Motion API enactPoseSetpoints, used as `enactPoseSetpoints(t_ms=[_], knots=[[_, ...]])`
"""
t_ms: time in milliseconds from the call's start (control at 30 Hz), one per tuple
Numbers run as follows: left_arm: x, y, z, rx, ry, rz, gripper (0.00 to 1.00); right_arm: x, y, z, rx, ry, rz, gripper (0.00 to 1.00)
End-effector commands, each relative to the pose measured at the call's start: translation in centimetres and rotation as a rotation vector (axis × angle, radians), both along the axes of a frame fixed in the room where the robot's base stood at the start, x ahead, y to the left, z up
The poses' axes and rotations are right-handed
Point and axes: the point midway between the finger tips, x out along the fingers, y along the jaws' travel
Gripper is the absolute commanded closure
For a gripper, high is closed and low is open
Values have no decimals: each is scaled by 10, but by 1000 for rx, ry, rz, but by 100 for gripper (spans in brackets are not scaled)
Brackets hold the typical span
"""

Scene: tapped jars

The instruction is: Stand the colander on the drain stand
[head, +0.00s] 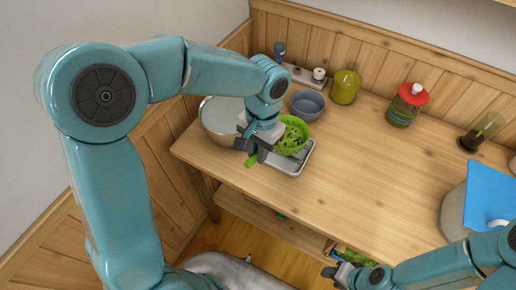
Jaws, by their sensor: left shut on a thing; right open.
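The green colander (294,136) has dark holes and is at the left part of the wooden table. My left gripper (256,152) is shut on it, with a green piece, likely its handle, showing below the fingers (250,162). The colander is over or on a shallow silver tray (297,168); I cannot tell whether it touches. No separate drain stand shows clearly; it may be this tray or hidden beneath the colander. My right gripper (342,274) is open, low in front of the table edge, beside some green things (354,257).
A large metal bowl (213,128) stands left of my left gripper. A blue-grey bowl (307,105), a green jar (345,86) and a red-lidded jar (407,104) stand behind. A blue-topped container (455,211) is at right. The table's middle is clear.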

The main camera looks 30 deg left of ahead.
Motion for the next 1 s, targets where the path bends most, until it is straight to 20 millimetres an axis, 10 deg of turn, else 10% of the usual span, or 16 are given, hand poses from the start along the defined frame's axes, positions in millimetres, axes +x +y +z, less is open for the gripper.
enactPoseSetpoints(t_ms=[1000], knots=[[0, 0, -11, 0, -2, 0, 100, 0, 0, -9, 0, 0, 0, 57]])
